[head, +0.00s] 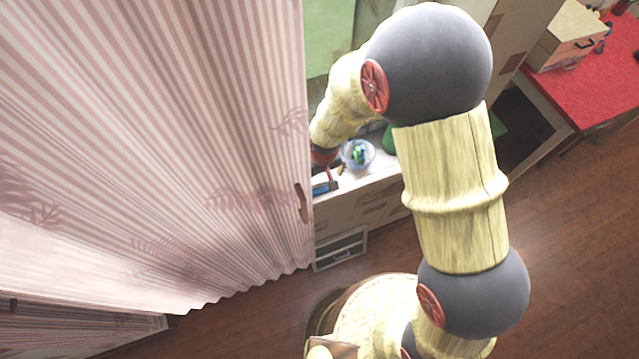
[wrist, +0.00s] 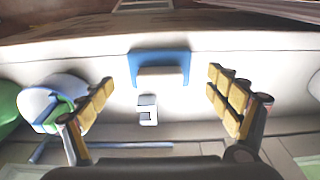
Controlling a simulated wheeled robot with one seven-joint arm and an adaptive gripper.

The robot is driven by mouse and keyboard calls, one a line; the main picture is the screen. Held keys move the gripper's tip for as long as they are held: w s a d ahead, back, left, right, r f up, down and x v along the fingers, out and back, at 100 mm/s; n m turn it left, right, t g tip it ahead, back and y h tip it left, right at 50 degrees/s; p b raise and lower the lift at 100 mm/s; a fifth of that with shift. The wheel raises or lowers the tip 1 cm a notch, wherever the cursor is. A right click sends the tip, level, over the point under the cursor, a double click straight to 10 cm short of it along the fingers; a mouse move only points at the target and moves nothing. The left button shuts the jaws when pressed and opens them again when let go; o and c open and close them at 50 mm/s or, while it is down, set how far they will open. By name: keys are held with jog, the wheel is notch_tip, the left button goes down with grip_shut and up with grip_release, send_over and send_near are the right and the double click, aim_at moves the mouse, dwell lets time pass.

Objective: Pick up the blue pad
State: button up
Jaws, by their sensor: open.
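The blue pad (wrist: 158,55) lies on the white counter in the wrist view, with a pale block-like part on its near side. It shows between and beyond the two yellow fingers of my gripper (wrist: 160,80). The fingers are spread wide, and nothing is held between them. In the head view, a small blue thing, seemingly the pad (head: 322,187), shows at the counter's edge, close below my wrist. My fingers are mostly hidden there behind the striped panel.
A clear bowl (head: 358,154) with green and blue things stands beside my wrist; the wrist view shows it left (wrist: 52,98). A small grey-white object (wrist: 148,110) lies near the pad. A pink-striped panel (head: 180,130) borders my arm. A red counter (head: 600,80) is at right.

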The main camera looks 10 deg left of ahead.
jog(key=shift+w+f, duration=0.15)
jog(key=shift+f, duration=0.75)
jog(key=c, duration=1.1)
